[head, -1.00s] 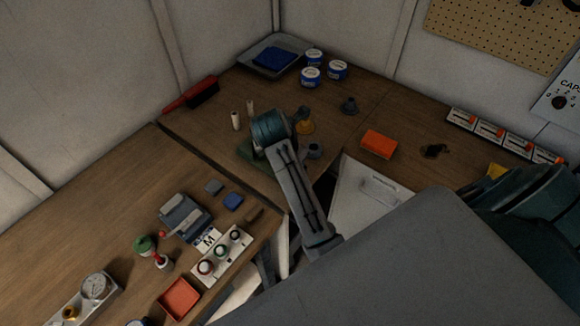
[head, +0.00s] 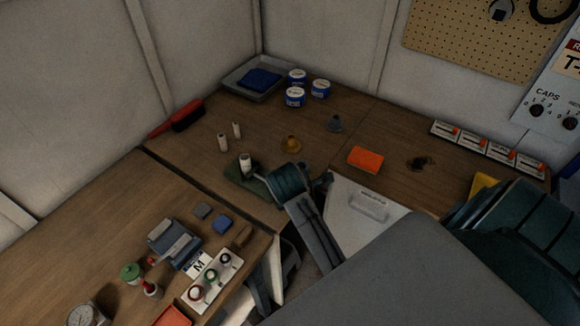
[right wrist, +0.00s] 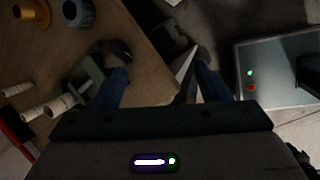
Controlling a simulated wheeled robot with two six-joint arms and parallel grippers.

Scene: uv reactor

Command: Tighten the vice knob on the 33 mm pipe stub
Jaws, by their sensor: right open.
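A green vice (head: 235,172) sits on the wooden bench near its inner corner, with a white pipe stub (head: 245,160) standing at it. In the right wrist view the green vice (right wrist: 90,78) and the stub (right wrist: 61,104) are left of centre. A dark part (right wrist: 117,52) beside the vice may be its knob; its shape is unclear. My right gripper (right wrist: 160,84) is open and empty, its left finger overlapping the vice in the picture; contact cannot be told. In the head view my right arm covers the vice's right side. My left gripper is not in view.
Two slimmer white stubs (head: 230,137) stand behind the vice. A blue-grey device (head: 172,243) and a button panel (head: 211,282) stand on the left bench.

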